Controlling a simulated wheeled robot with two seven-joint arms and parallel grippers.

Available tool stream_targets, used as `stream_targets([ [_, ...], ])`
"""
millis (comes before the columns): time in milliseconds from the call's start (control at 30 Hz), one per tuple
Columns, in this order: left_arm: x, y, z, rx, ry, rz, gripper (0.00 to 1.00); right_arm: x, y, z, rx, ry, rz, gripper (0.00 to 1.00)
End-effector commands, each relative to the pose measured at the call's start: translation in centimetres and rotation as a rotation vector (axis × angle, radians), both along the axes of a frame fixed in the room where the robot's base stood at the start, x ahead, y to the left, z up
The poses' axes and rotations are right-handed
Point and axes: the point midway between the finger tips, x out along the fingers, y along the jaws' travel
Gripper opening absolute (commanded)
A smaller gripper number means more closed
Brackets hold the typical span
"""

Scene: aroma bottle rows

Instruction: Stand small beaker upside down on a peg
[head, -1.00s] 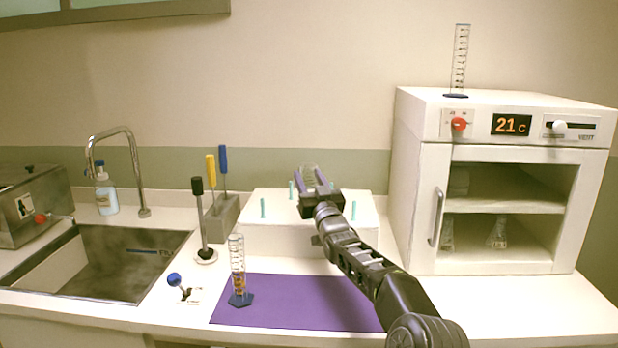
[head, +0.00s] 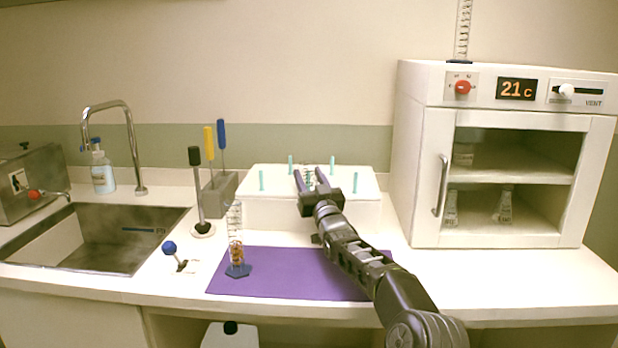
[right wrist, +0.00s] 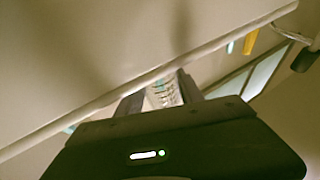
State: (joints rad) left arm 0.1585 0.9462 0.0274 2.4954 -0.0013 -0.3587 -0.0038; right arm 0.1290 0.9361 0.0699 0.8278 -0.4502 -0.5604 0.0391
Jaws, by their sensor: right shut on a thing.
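My right gripper (head: 312,178) is shut on the small beaker (head: 308,178), a clear glass with dark graduation marks. In the right wrist view the beaker (right wrist: 164,92) shows between the two fingers (right wrist: 160,88). The white peg stand (head: 258,210) stands at the back of the counter, with several teal pegs; one peg (head: 262,180) is at the front left and another (head: 355,180) at the front right. The gripper and beaker overlap the middle of the stand. I cannot tell whether the beaker touches a peg or the stand. My left gripper is out of view.
A graduated cylinder (head: 236,245) stands on the purple mat (head: 290,280) in front of the stand. A grey holder (head: 219,192) with coloured tools is left of the stand. The sink (head: 95,240) is further left. The white oven (head: 425,160) stands close on the right.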

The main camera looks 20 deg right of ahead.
Motion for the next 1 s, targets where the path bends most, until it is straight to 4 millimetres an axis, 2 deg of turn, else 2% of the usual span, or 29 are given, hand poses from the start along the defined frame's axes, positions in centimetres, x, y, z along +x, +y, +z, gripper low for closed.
stream_targets([
  [400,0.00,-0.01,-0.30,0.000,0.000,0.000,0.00,-0.01,-0.01,-0.30,0.000,-0.001,0.000,0.03],
  [433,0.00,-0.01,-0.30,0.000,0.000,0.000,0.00,-0.01,-0.01,-0.30,0.000,-0.001,0.000,0.46],
  [733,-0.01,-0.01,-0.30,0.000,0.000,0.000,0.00,-0.01,-0.01,-0.30,0.000,0.000,0.000,0.69],
  [1000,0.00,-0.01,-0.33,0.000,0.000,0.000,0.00,-0.02,-0.01,-0.37,0.000,0.000,0.000,0.69],
])
